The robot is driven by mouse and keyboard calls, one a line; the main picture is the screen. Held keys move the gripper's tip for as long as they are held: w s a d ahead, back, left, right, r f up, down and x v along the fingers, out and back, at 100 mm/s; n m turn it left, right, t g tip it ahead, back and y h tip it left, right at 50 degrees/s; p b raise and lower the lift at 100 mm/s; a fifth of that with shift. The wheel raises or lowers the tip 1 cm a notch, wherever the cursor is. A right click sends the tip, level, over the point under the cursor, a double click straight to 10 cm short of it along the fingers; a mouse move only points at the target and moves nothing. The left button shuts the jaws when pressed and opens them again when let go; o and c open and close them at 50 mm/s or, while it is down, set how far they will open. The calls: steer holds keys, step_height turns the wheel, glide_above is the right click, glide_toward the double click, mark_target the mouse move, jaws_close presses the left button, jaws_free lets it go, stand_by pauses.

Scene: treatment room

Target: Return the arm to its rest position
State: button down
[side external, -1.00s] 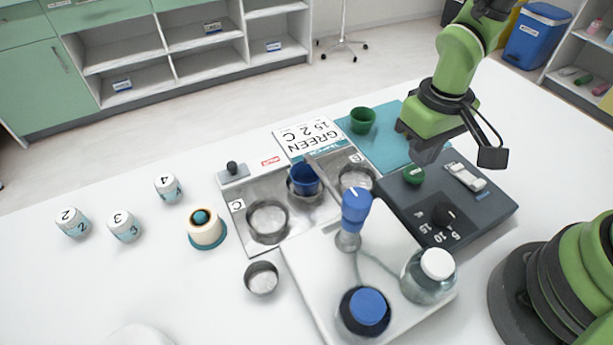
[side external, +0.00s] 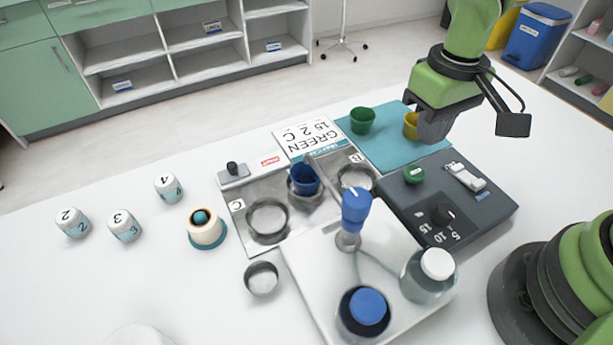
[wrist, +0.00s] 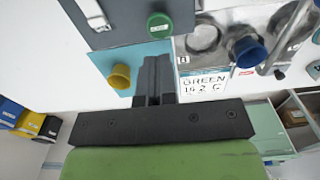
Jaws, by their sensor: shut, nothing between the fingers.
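My green and dark grey gripper (side external: 432,132) is in the air over the right part of the teal mat (side external: 382,146) in the side external view. In the wrist view its fingers (wrist: 154,75) are together with nothing between them. A yellow cup (side external: 411,125) stands on the mat, partly hidden behind my gripper; it also shows in the wrist view (wrist: 119,77), left of the fingers. A green cup (side external: 362,120) stands on the same mat further left and is apart from my gripper.
A dark control box (side external: 480,213) with a green button and a dial lies in front of the mat. A metal tray (side external: 238,189) holds cups, one of them blue (side external: 304,179). A white tray (side external: 305,285) carries bottles. Several numbered jars (side external: 124,226) stand left.

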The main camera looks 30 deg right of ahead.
steer(key=shift+r, duration=0.75)
steer(key=s+d+r+m+t+y, duration=0.1)
steer(key=s+r+m+t, duration=0.1)
steer(key=s+r, duration=0.4)
steer(key=s+d+r+m+t+y, duration=0.1)
steer(key=s+r+t, duration=0.4)
steer(key=r, duration=0.6)
steer(key=shift+s+m, duration=0.5)
stand_by(1.0)
